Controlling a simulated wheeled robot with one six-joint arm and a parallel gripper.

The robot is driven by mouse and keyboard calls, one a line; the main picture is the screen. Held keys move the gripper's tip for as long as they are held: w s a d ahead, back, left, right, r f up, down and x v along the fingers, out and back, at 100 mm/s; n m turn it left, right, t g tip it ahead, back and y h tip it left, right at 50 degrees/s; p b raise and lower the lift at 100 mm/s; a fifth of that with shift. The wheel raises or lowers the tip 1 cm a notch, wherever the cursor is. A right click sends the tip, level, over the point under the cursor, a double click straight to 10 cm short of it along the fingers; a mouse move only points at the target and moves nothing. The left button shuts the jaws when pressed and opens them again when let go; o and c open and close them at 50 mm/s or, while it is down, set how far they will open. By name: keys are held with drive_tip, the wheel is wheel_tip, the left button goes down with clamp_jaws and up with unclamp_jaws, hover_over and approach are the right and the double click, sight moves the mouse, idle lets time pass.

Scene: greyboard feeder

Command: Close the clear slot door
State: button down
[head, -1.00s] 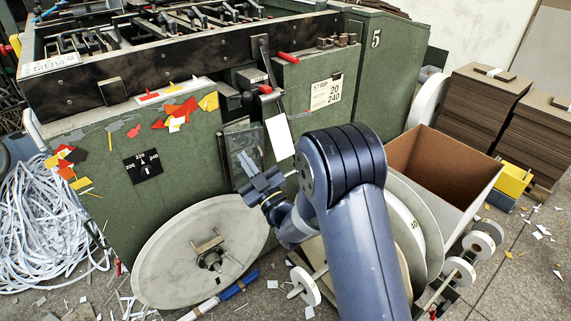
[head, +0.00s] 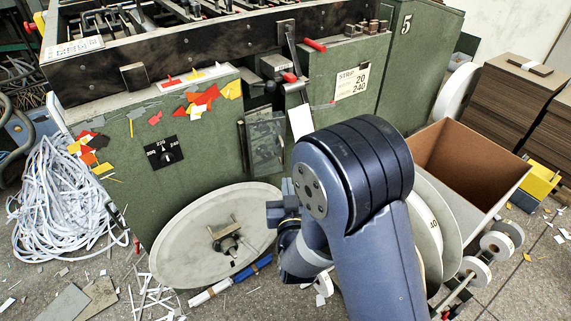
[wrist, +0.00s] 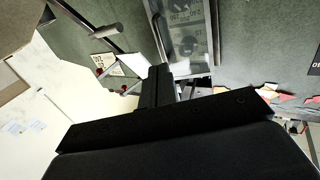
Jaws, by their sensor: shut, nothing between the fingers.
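The clear slot door (head: 266,146) is a see-through panel with a dark edge on the front of the green machine, above and right of the large grey disc. In the wrist view the clear door (wrist: 186,32) shows at the top centre between metal side rails. I cannot tell whether it is fully shut. My gripper (head: 278,210) is below the door in the head view, partly hidden behind my own arm. In the wrist view my gripper (wrist: 158,84) is shut and empty, its tips apart from the panel in the picture or too close to judge.
The large grey disc (head: 190,238) stands low on the machine front. A white strip (head: 301,122) hangs right of the door. An open cardboard box (head: 470,150) and reels stand right; shredded paper (head: 62,200) lies left.

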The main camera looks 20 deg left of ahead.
sight(268, 151)
drive_tip(key=x, duration=0.8)
drive_tip(key=shift+w+b, duration=0.2)
drive_tip(key=shift+b, duration=0.2)
drive_tip(key=shift+a, duration=0.15)
drive_tip(key=w+b, duration=0.4)
drive_tip(key=shift+r, duration=0.1)
drive_tip(key=shift+w+d, duration=0.1)
drive_tip(key=shift+d, duration=0.1)
